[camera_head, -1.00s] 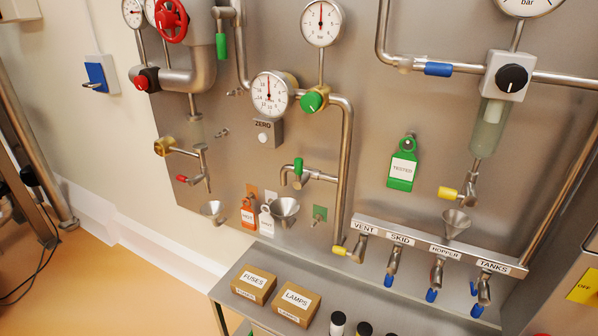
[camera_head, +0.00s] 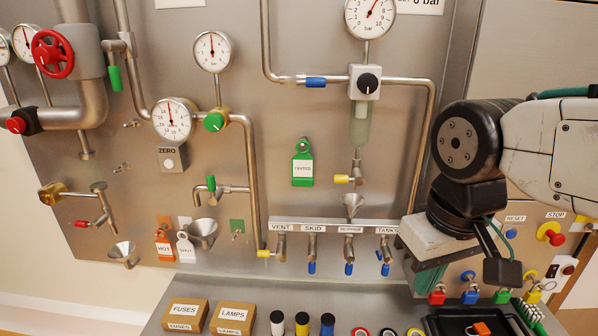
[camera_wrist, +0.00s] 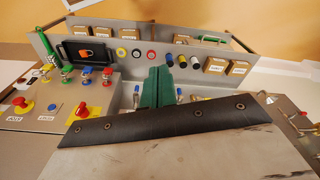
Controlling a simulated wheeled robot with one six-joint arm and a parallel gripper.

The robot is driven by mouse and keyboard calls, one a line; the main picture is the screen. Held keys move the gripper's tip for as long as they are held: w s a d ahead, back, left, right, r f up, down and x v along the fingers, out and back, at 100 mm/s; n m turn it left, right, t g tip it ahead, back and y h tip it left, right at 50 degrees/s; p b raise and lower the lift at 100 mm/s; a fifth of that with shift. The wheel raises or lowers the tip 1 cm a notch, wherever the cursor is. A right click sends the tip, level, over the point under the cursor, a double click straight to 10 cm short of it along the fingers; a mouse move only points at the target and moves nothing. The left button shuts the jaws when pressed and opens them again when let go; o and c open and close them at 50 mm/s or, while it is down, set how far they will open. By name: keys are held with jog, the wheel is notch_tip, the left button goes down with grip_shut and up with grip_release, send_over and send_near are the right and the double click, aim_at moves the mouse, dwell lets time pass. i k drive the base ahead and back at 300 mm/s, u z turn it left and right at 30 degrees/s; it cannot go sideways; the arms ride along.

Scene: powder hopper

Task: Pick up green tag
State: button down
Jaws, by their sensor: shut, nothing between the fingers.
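The green tag (camera_head: 302,168) with a white label hangs upright on the steel panel, left of the clear filter bowl, in the head view. I do not see it in the wrist view. My gripper (camera_head: 426,284) is at the right of the head view, pointing down over the bench, well right of the tag and lower in the picture. Its green fingers (camera_wrist: 158,88) are shut and empty in the wrist view. Black flap and steel housing cover the lower part of that view.
An orange tag (camera_head: 165,246) and a white tag (camera_head: 186,248) hang near funnels at lower left. A labelled valve rail (camera_head: 335,224) runs below the green tag. Pipes flank the tag.

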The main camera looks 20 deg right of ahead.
aim_at(301, 163)
jog(key=u, duration=0.5)
jog(key=k, duration=0.6)
jog(key=u, duration=1.25)
jog(key=i, duration=1)
jog(key=z, duration=0.7)
jog(key=i, duration=0.5)
jog(key=z, duration=0.65)
